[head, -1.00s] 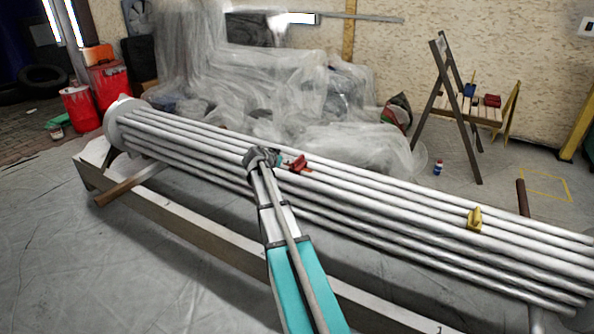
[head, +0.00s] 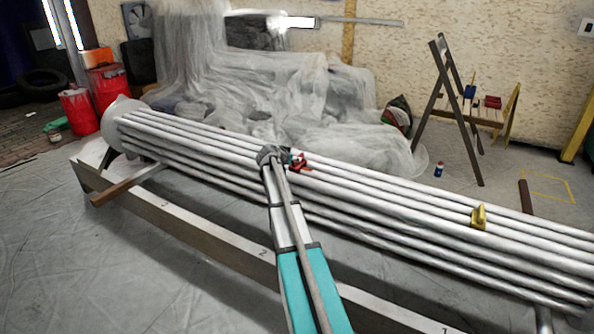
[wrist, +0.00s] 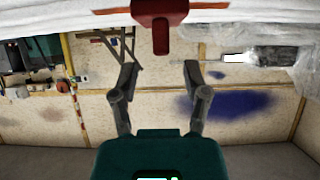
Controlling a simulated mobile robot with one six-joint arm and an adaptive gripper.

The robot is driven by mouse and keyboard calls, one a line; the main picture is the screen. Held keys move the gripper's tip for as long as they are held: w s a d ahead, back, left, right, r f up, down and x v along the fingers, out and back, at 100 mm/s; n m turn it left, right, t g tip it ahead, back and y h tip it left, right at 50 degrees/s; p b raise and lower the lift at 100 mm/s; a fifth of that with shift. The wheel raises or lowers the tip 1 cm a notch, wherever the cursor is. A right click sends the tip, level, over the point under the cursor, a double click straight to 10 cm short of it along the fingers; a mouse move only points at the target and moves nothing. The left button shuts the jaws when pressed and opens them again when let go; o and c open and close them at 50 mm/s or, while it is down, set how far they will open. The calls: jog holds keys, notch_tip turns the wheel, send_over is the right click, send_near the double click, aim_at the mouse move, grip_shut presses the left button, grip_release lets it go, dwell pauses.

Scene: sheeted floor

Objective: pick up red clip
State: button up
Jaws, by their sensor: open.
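The red clip (head: 299,163) sits on the bundle of pale pipes (head: 400,203), near the middle of the head view. My gripper (head: 279,155) is just left of the clip in that view, and its fingers are partly hidden there by my wrist. In the wrist view the red clip (wrist: 159,22) shows at the top centre, beyond the fingertips. My gripper (wrist: 159,70) is open in that view, its two dark fingers spread with nothing between them.
A yellow clip (head: 478,216) sits on the pipes at the right. The pipes rest on a frame with a long beam (head: 210,237). Plastic-sheeted things (head: 290,95) are heaped behind. A wooden stand (head: 455,105) is at the back right.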

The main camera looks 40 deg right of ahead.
dwell(0.3)
jog(key=shift+b+x, duration=1.2)
jog(key=shift+x, duration=1.4)
jog(key=shift+r, duration=0.1)
grip_shut()
